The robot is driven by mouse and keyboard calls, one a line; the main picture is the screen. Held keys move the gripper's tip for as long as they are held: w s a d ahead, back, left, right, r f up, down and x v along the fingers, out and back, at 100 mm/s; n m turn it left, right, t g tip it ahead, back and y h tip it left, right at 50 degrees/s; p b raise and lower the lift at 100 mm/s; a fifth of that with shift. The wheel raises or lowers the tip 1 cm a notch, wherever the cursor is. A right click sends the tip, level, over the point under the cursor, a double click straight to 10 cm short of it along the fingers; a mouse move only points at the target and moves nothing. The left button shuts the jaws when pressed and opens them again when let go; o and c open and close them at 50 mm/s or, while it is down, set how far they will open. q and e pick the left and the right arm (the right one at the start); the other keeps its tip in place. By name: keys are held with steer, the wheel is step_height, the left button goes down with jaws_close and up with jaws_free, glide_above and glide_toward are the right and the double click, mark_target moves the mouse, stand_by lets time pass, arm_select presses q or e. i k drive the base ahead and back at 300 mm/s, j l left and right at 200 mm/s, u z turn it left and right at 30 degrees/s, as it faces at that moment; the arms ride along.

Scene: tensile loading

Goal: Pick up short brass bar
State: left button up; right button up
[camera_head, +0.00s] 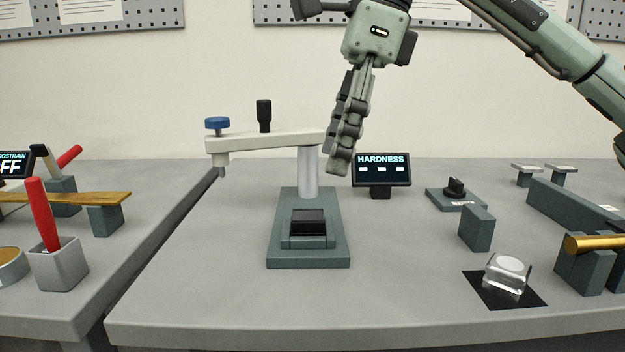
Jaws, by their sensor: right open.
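A brass-coloured bar (594,243) lies across dark grey blocks at the right edge of the view. Its right end is cut off by the frame, so its full length cannot be told. My right gripper (342,158) hangs in the upper middle, seen edge-on, fingers pointing down. It is open and empty, near the post of the hardness tester (308,172) and far to the left of the bar. My left gripper is not in view.
A hardness display (381,168) stands behind the tester. A glass block (507,273) on a black mat and a grey block (477,228) lie left of the bar. A left table holds a flat yellowish strip (110,198) and a red-handled tool (43,213). The bench's front middle is clear.

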mark_target(585, 243)
steer(key=k, duration=1.25)
